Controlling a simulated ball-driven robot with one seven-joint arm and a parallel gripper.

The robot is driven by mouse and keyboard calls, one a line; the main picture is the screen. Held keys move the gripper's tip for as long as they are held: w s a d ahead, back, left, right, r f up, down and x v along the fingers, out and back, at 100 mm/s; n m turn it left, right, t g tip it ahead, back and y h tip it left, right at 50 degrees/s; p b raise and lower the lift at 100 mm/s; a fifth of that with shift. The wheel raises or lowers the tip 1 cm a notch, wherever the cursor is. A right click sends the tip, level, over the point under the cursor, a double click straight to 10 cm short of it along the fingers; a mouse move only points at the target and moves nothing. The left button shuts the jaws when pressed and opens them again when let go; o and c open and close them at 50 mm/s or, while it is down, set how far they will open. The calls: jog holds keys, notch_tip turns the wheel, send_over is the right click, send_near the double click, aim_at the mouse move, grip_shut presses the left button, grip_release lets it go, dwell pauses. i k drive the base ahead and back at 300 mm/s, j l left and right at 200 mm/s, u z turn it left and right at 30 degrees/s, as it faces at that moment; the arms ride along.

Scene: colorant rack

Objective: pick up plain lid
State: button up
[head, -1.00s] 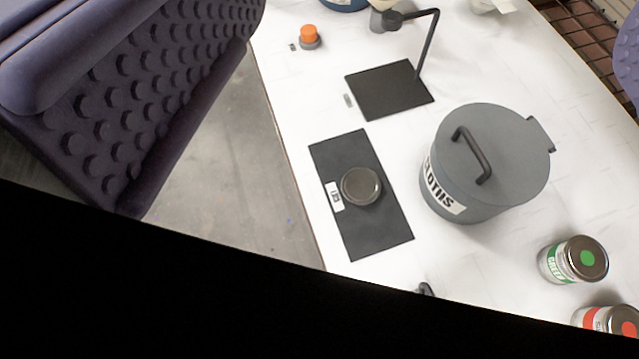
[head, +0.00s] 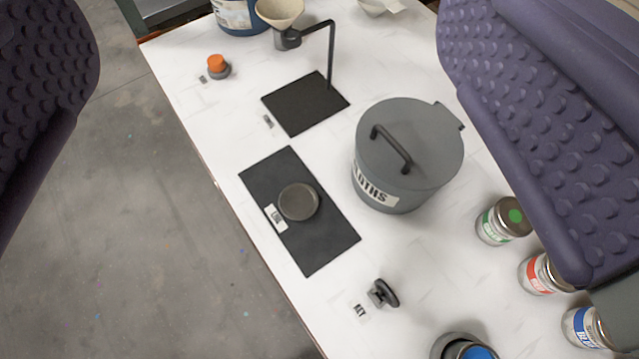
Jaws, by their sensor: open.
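A plain dark grey round lid (head: 298,202) lies flat on a black rectangular mat (head: 325,247) with a small white label, near the left edge of the white table. My gripper (head: 270,130) shows as two purple studded fingers, one at the far left and one at the right of the view. They are wide apart with nothing between them close up. The lid lies well beyond the fingers, in the gap between them. The right finger covers part of the table's right side.
A grey bin (head: 410,150) marked CLOTHS stands right of the mat. Jars with green (head: 503,221), red (head: 543,274) and blue (head: 587,328) labels stand at the right. A black key-like knob (head: 382,293) is below the mat. A stand (head: 331,60) with a funnel is behind.

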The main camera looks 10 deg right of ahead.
aim_at(298, 202)
jog(key=k+j+z, duration=0.1)
jog(key=k+z, duration=0.7)
jog(key=z, duration=0.2)
